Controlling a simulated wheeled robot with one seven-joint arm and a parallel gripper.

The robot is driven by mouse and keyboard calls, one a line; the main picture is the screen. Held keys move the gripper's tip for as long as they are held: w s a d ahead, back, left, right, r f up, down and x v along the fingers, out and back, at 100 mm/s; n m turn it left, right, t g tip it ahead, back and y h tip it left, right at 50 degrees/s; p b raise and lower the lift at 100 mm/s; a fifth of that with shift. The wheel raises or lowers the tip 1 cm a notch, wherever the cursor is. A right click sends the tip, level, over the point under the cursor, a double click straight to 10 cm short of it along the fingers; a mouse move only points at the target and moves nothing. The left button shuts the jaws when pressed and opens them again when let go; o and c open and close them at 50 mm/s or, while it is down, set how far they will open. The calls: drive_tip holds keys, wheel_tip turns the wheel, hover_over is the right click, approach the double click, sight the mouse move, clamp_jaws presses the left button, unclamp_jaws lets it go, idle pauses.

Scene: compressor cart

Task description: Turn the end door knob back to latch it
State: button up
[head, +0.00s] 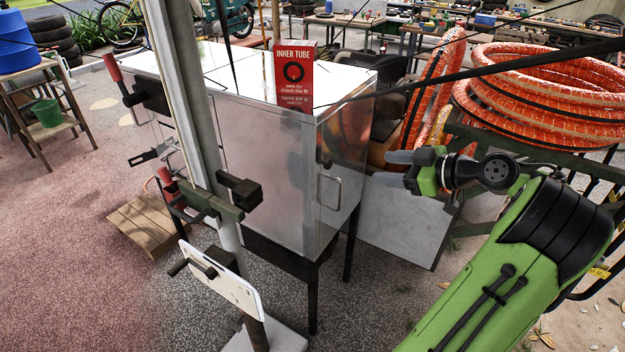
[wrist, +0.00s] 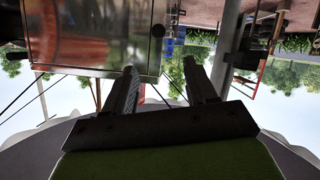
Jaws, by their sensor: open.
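The metal cabinet (head: 265,165) has shiny silver panels and stands on dark legs. Its end face (head: 343,135) is towards my gripper, with a D-shaped pull handle (head: 332,192) low near the front corner. Which way the knob is turned is too small to tell. My gripper (head: 385,168) is open and empty, to the right of the end face and apart from it. Its fingers also show in the wrist view (wrist: 163,85), short of the knob.
A red inner tube box (head: 295,76) stands on the cabinet top. A grey pole (head: 195,110) with clamps is in front. Orange hose coils (head: 535,85) lie behind my arm on the right. A flat grey panel (head: 408,228) is below my gripper. Open floor is at left.

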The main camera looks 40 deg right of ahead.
sight(330, 163)
drive_tip(key=b+x, duration=0.2)
drive_tip(key=x, duration=1.3)
drive_tip(key=shift+w+d+f+b, duration=0.15)
drive_tip(key=shift+w+b, duration=0.15)
drive_tip(key=shift+b, duration=0.05)
clamp_jaws()
